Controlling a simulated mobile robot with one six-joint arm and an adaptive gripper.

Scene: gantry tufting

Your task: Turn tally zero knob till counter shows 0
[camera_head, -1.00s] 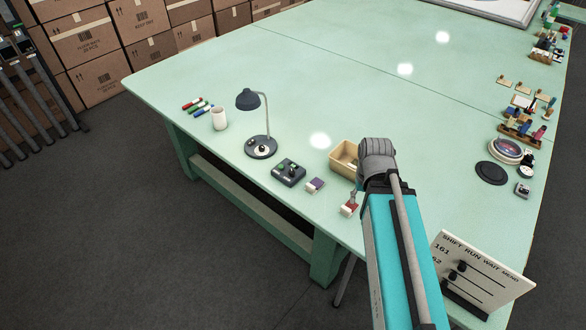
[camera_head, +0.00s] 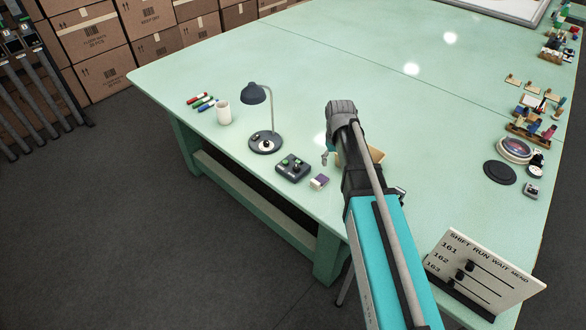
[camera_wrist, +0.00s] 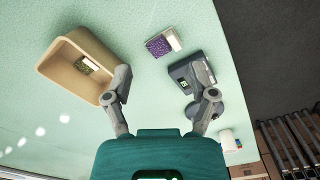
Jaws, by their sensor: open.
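A dark grey box (camera_head: 293,168) with a dark knob and a green part stands near the table's front edge, beside the lamp. It looks like the tally counter. In the wrist view the box (camera_wrist: 190,72) has a small green-lit display, too small to read, and lies near my right-hand finger. My gripper (camera_wrist: 166,88) is open and empty, its two fingers spread above the table. In the head view one fingertip of my gripper (camera_head: 327,157) shows right of the box and the rest is hidden by my arm. I cannot see contact with the box.
A tan bin (camera_wrist: 52,63) lies by my left-hand finger. A purple-and-white block (camera_head: 319,182) is beside the box. A desk lamp (camera_head: 255,95), white cup (camera_head: 223,112) and markers (camera_head: 202,102) stand left. A shift board (camera_head: 485,270) stands front right. The table (camera_head: 300,60) middle is clear.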

